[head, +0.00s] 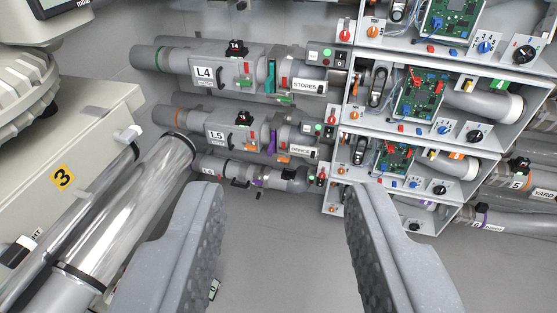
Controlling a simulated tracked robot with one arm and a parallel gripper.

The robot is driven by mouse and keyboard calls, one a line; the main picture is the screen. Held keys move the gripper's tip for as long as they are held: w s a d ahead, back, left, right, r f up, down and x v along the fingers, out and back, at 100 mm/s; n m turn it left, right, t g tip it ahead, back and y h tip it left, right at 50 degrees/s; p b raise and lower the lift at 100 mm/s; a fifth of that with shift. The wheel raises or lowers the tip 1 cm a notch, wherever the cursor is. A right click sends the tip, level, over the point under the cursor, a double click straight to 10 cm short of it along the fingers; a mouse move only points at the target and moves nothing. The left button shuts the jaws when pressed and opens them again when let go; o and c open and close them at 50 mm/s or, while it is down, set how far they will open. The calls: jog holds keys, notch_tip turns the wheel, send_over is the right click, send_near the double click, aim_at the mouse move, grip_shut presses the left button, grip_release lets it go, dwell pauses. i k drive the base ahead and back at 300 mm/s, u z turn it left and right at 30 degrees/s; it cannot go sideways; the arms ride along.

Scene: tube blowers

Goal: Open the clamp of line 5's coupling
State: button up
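The line marked L5 (216,134) is a grey tube unit left of centre, below L4. To the right of its label are a red lever (246,138), a purple band (272,141) and an orange piece (283,158) below it. These sit around the joint towards the OFFICE label (302,151). I cannot tell which part is the clamp, or whether it is open or shut. My gripper (285,200) is open and empty, its two grey ribbed fingers wide apart, nearer the camera and below L5, touching nothing there.
The L4 unit (205,73) runs above L5, and another tube unit (235,170) runs below. Open grey cabinets with green circuit boards (420,95) and knobs stand right. Bare grey surface shows between my fingers.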

aim_at(281, 158)
jog(key=z, duration=0.05)
jog(key=k, duration=0.5)
jog(key=z, duration=0.2)
jog(key=i, duration=1.9)
jog(key=u, duration=0.9)
